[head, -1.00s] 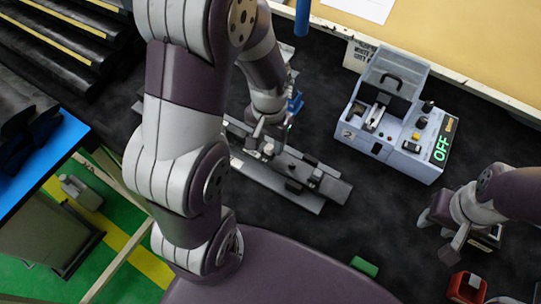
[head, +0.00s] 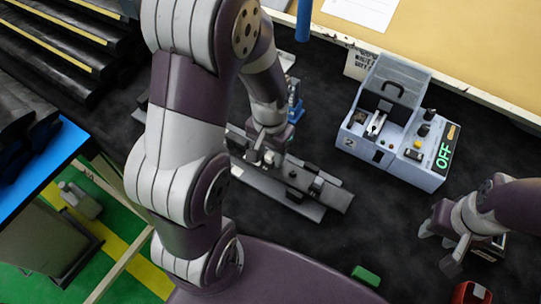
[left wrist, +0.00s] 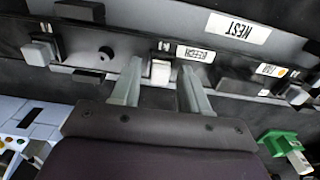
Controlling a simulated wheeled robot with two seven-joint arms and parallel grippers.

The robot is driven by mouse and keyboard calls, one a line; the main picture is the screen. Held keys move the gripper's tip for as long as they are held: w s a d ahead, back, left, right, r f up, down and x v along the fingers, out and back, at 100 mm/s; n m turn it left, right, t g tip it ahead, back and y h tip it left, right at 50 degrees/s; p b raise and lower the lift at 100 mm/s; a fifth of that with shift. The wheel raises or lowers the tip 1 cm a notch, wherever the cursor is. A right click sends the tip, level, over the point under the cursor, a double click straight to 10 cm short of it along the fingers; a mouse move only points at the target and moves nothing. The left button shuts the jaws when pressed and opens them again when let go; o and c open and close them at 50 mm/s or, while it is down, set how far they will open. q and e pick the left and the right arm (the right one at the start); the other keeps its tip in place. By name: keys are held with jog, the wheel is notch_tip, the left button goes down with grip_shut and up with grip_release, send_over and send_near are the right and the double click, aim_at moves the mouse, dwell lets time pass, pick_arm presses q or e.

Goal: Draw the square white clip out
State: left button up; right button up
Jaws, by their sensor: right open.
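The small square white clip (left wrist: 160,73) sits on the dark trim rail in the left wrist view, beside a label. My left gripper (left wrist: 160,76) is open, with one finger on each side of this clip; a gap shows on both sides. In the head view the left gripper (head: 264,156) is over the left part of the rail (head: 335,198), and I cannot make out the clip there. My right gripper (head: 440,247) is open at the lower right, away from the rail, with a dark object behind it.
A grey box (head: 395,125) with a raised lid and a green OFF display stands right of the rail. Other clips, such as a pale one (left wrist: 38,53), sit along the rail. A green block (head: 368,276) and a red object (head: 472,293) lie near the front.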

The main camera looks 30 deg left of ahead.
pick_arm(q)
jog(key=shift+r, duration=0.15)
jog(key=shift+r+p, duration=0.1)
jog(key=shift+p, duration=0.35)
grip_shut()
dwell(0.4)
